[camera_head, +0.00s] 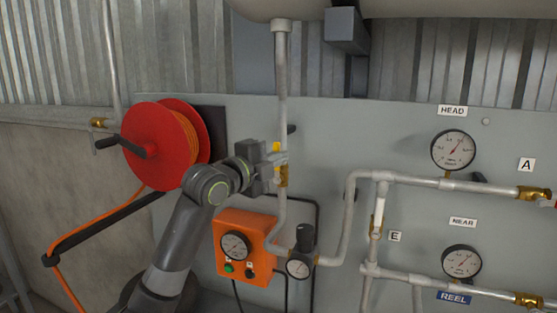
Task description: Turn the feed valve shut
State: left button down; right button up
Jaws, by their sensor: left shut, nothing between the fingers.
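A brass valve body (283,176) sits on the vertical grey pipe (282,90) that drops from the tank at the top. No label on it can be read, but it is the valve at my left gripper (276,160). The gripper is shut and empty, right at the pipe just above the brass body. It covers part of the valve, and I cannot tell whether it touches. A small yellow piece (276,146) shows just above the fingers; I cannot tell whether it is a handle or a tag. My right gripper is not in view.
A red hose reel (150,130) stands left of my arm. An orange gauge box (245,247) and a black regulator (304,240) are below the gripper. Pipes with a HEAD gauge (453,151), a NEAR gauge (461,262) and brass valves (533,194) fill the right side.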

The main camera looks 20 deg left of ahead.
pick_arm(q)
jog(key=shift+a+n, duration=0.2)
jog(key=shift+n, duration=0.3)
jog(key=a+f+n+t+y, duration=0.4)
jog(key=a+n, duration=0.3)
jog(key=n, duration=1.1)
jog(key=shift+a+f+n+t+y, duration=0.15)
jog(key=shift+f+n+t+y, duration=0.2)
jog(key=shift+f+y, duration=0.2)
jog(key=shift+f, duration=0.1)
jog(key=shift+w, duration=0.1)
